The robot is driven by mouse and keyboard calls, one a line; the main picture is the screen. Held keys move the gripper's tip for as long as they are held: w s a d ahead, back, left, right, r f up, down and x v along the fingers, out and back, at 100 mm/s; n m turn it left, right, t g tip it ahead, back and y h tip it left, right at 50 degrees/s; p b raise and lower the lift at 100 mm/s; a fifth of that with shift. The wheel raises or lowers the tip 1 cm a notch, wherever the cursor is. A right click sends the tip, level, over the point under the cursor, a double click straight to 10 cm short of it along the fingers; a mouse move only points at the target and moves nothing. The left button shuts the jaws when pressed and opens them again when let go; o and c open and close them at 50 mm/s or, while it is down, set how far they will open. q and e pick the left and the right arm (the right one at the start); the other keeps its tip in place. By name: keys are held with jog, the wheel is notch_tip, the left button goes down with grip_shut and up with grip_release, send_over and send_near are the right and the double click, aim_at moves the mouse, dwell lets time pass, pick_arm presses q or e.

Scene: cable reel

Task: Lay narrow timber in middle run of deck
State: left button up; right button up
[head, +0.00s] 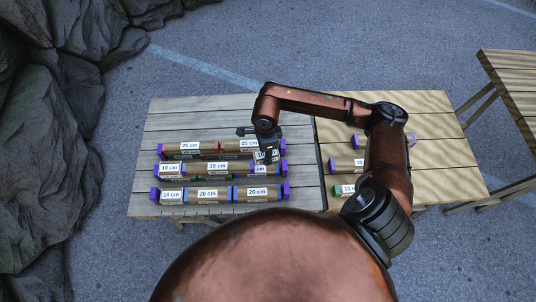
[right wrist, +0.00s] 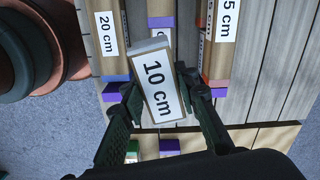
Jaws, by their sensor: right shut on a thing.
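My right gripper (right wrist: 162,98) is shut on a narrow timber (right wrist: 160,85) labelled 10 cm. It holds the timber over the right end of the middle run, slightly tilted in the right wrist view. In the head view the right gripper (head: 265,154) hides part of that run. Whether the held timber touches the run cannot be told. My left gripper is not in view.
The back run has two 25 cm timbers (head: 190,147); the front run has a 10 cm and two 20 cm timbers (head: 210,194). They lie close on both sides. A second table (head: 440,130) at right holds more timbers, including a 15 cm one (head: 347,189), partly behind my arm.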

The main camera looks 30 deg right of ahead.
aim_at(268, 168)
jog(key=shift+d+f+m, duration=0.4)
jog(key=shift+f+m, duration=0.15)
jog(key=shift+m, duration=0.55)
jog(key=shift+f, duration=0.15)
jog(key=shift+f+b, duration=0.65)
jog(key=shift+f, duration=0.4)
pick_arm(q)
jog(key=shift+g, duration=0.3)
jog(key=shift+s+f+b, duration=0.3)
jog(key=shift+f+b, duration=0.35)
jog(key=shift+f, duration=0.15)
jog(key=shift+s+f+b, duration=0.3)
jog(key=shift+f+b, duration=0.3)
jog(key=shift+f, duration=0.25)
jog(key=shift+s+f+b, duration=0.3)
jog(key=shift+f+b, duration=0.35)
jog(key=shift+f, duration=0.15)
pick_arm(e)
jog(key=shift+f, duration=3)
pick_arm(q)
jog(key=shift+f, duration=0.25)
pick_arm(e)
jog(key=shift+f, duration=0.3)
jog(key=o, duration=1.3)
